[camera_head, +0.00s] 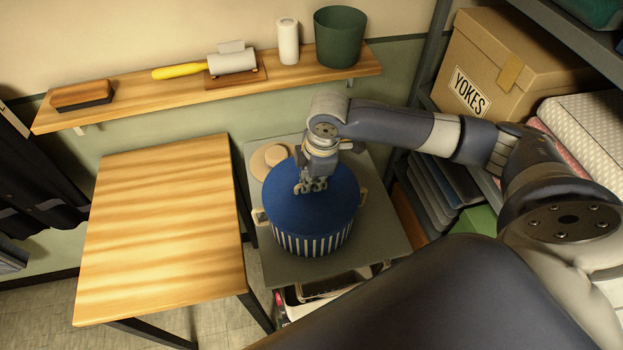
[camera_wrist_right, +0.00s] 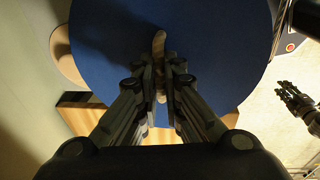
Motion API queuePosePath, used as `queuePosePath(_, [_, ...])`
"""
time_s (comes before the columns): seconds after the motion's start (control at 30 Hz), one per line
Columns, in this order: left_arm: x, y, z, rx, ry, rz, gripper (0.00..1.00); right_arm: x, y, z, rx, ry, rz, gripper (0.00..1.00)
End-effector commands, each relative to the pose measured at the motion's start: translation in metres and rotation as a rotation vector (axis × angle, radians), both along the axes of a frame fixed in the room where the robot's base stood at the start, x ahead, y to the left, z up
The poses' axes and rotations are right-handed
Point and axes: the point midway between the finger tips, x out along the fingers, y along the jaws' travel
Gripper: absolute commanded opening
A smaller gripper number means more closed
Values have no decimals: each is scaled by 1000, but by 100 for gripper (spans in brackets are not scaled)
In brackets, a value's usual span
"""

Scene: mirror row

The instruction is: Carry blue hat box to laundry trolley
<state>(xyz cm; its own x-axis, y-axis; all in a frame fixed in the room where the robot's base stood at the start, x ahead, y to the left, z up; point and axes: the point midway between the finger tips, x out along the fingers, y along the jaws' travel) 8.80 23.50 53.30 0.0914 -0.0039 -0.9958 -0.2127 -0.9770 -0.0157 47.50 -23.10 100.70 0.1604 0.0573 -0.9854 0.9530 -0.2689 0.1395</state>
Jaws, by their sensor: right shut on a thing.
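The blue hat box (camera_head: 312,205) is round, with a plain blue lid and a blue-and-white striped side. It is upright over the grey-topped trolley (camera_head: 385,235); I cannot tell whether its base touches the top. My right gripper (camera_head: 311,186) points down at the middle of the lid. In the right wrist view its fingers (camera_wrist_right: 163,80) are shut on a tan handle (camera_wrist_right: 159,45) on the blue lid (camera_wrist_right: 215,45). A dark gripper, likely my left (camera_wrist_right: 297,102), shows at that view's right edge; its jaw state is unclear. The box's underside is hidden.
A bare wooden table (camera_head: 165,230) stands left of the trolley. Tan round pieces (camera_head: 268,160) lie behind the box. A wall shelf (camera_head: 190,95) holds a brush, a roller, a white cylinder and a green pot (camera_head: 340,37). Shelving with a YOKES carton (camera_head: 500,65) stands right.

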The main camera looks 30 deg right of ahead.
Motion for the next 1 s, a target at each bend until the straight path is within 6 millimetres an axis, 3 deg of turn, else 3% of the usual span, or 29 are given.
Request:
queuePosePath(0.87, [0,0,9,0,0,0,28,0,0,-2,0,0,0,0])
queuePosePath(0.9, [0,0,9,0,0,0,28,0,0,-2,0,0,0,15])
queuePosePath(1.0, [0,0,9,0,0,0,28,0,0,-2,0,0,0,31])
